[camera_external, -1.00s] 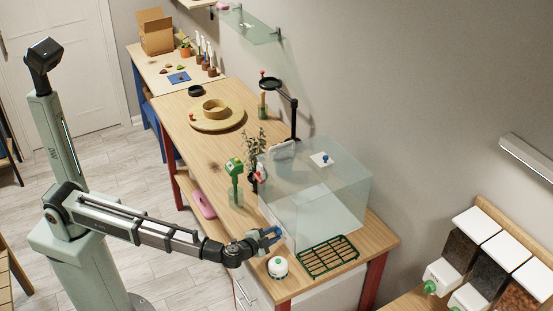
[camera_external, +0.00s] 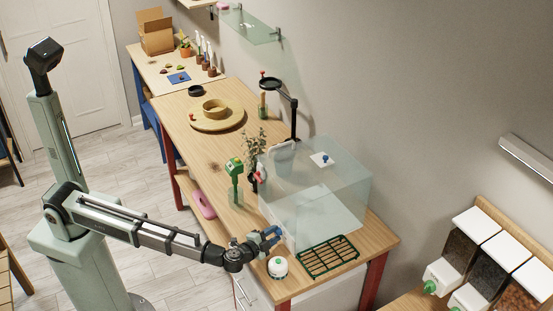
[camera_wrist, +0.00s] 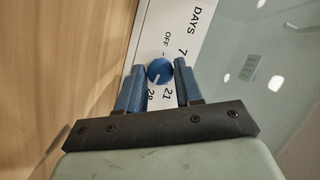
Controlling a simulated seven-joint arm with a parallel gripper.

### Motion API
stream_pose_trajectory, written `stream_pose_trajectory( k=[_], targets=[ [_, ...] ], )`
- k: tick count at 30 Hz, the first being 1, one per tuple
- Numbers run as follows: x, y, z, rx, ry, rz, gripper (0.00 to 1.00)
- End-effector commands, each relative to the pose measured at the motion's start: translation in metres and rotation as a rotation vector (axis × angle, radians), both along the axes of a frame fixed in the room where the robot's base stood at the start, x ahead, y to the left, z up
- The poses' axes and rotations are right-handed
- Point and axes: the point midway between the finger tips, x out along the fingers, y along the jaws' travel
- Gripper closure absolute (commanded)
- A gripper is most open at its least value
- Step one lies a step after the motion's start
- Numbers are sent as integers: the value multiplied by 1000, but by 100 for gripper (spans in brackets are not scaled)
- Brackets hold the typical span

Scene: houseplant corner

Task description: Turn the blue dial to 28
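The blue dial (camera_wrist: 159,70) is a small round knob on a white strip (camera_wrist: 150,43) lettered "DAYS" in the wrist view. OFF, 7, 21 and what looks like 28 are printed around it. A pale pointer line on the dial seems to face the lower left of the picture, towards the 28. My gripper (camera_wrist: 159,66) is open, with one blue finger on each side of the dial, close to it; I see no clear contact. In the external view my gripper (camera_external: 272,236) is at the near left corner of the clear case (camera_external: 345,185); the dial cannot be made out there.
A green wire rack (camera_external: 328,257) lies to the right.

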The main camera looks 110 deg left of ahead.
Motion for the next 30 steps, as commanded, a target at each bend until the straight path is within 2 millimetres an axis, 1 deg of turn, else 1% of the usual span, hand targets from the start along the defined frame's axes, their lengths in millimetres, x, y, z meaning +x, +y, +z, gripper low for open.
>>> stream_pose_trajectory(
  k=[1,6,13,17,20,23,30],
  targets=[
    [0,0,0,0,0,0,60],
    [0,0,0,0,-1,0,44],
    [0,0,0,0,-1,0,44],
    [-3,-6,1,0,-1,0,44],
    [-8,-16,3,0,-1,-1,44],
    [-15,-31,6,-1,-1,-2,44],
    [-35,-74,15,-1,-1,-2,44]
  ],
)
